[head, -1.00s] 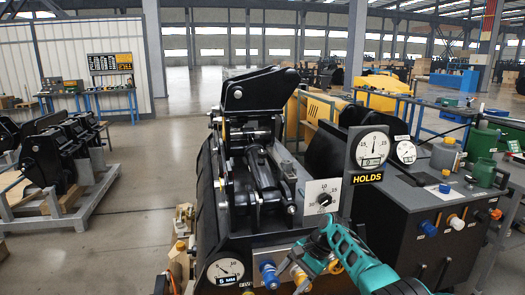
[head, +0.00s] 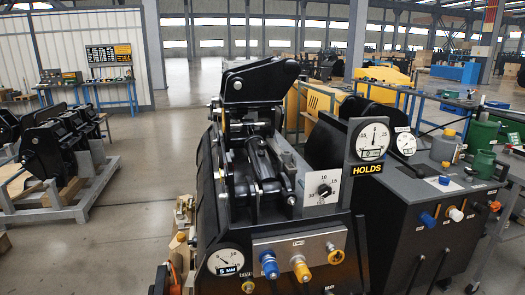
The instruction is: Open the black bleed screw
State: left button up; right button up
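The black quick coupler machine (head: 258,85) stands in the middle of the head view. A small black knob (head: 323,190) sits on a white scale plate above the panel. I cannot tell for sure which part is the black bleed screw. Neither of my grippers shows.
A lower gauge (head: 226,262) is on the machine's front left. A dark bench unit (head: 425,200) at the right carries a green can (head: 484,165) and coloured fittings.

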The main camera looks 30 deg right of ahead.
aim_at(261, 145)
jog(key=l+u, duration=0.25)
jog(key=l, duration=0.2)
jog(key=l+u, duration=0.2)
jog(key=l, duration=0.2)
jog(key=k+l+u, duration=0.25)
jog(key=l, duration=0.15)
jog(key=l+u, duration=0.2)
jog(key=l, duration=0.25)
jog(key=k+l+u, duration=0.25)
jog(key=i+l, duration=0.1)
jog(key=l, duration=0.05)
